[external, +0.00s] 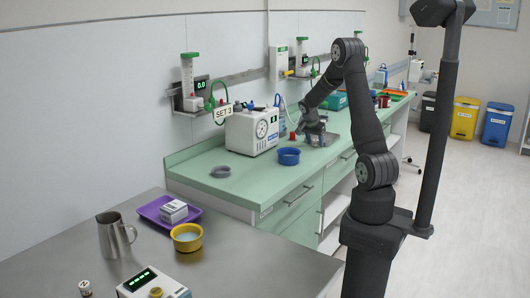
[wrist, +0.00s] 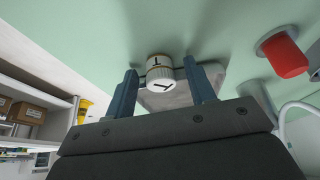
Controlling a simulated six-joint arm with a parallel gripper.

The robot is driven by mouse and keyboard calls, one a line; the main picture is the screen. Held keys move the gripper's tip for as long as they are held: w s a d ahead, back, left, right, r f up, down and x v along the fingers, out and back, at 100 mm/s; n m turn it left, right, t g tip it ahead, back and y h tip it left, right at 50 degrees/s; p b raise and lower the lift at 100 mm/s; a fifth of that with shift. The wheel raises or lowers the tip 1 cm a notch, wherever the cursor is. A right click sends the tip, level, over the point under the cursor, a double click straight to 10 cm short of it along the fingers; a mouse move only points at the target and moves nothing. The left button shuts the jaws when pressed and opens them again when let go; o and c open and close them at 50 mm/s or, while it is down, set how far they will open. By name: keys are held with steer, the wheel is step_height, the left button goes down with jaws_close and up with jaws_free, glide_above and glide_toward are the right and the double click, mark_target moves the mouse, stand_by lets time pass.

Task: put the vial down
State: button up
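A small vial (wrist: 158,70) with a white cap marked "1" is between the two blue-grey fingers of my gripper (wrist: 160,82) in the wrist view. Bare gaps show beside the vial, with thin dark strips between it and each fingertip. I cannot tell whether the fingers press on it or whether its base touches the surface. A grey plate (wrist: 210,72) lies beneath, on the green counter. In the external view my gripper (external: 316,134) is low over the counter (external: 245,178), and I cannot make out the vial there.
A red-topped object (wrist: 284,56) is right of the gripper in the wrist view. A grey ring (external: 220,171) lies farther left. The counter's front is mostly clear.

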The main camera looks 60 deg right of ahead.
mark_target(315, 140)
steer(key=shift+r, duration=0.1)
steer(key=v, duration=1.2)
steer(key=x, duration=1.2)
step_height(315, 140, up, 2)
steer(key=shift+r, duration=0.9)
